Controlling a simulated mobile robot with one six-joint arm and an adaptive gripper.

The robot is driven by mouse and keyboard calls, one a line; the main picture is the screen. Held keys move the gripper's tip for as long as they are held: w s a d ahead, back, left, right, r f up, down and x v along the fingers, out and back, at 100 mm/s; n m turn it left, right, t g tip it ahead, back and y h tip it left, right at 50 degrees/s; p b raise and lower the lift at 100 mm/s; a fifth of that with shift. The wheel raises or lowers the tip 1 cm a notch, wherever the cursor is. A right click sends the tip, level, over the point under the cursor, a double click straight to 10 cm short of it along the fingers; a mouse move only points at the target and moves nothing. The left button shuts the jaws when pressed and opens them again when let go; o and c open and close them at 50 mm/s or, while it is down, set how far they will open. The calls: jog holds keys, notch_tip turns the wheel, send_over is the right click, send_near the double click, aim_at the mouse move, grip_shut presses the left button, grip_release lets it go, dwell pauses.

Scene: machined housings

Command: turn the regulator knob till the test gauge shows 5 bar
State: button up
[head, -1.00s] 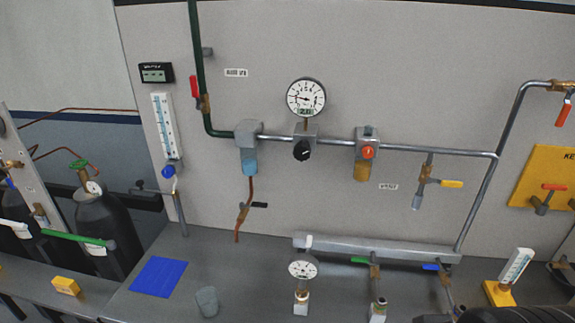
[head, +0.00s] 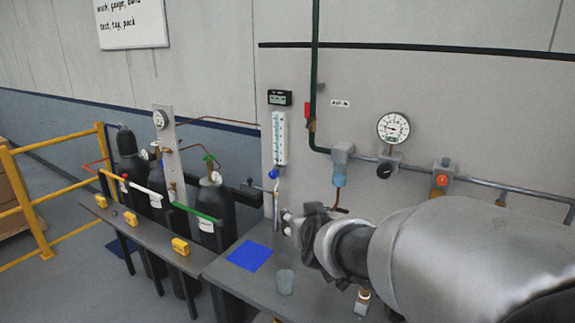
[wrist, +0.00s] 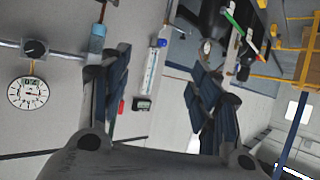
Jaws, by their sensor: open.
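The black regulator knob (head: 384,171) is on the pipe on the grey panel, below a round white gauge (head: 393,127). Both also show in the wrist view, the knob (wrist: 36,47) and the gauge (wrist: 28,92) at the far left, seen rotated. The gauge's needle and small display are too small to read surely. A second gauge's stand (head: 362,300) shows on the bench; its dial is hidden behind my arm. My gripper (head: 291,222) is open and empty, above the bench, left of and lower than the knob. Its spread fingers (wrist: 157,74) show in the wrist view.
A red-orange knob (head: 440,180) sits right of the regulator on the same pipe. A glass cup (head: 286,282) and blue mat (head: 250,255) lie on the bench. Gas cylinders (head: 217,203) and a yellow railing (head: 30,205) stand left. My arm covers the lower right.

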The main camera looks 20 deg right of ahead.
jog(key=w+d+m+h, duration=0.2)
jog(key=w+d+h, duration=0.3)
jog(key=d, duration=0.6)
jog(key=m+h+p, duration=0.1)
jog(key=m+h, duration=0.1)
jog(key=h, duration=0.4)
send_near(384, 175)
jog(key=shift+g, duration=0.3)
jog(key=x, duration=1.1)
jog(key=shift+w+r, duration=0.15)
jog(key=shift+r, duration=0.05)
jog(key=shift+a, duration=0.1)
jog(key=shift+m, duration=0.3)
jog(key=c, duration=1.1)
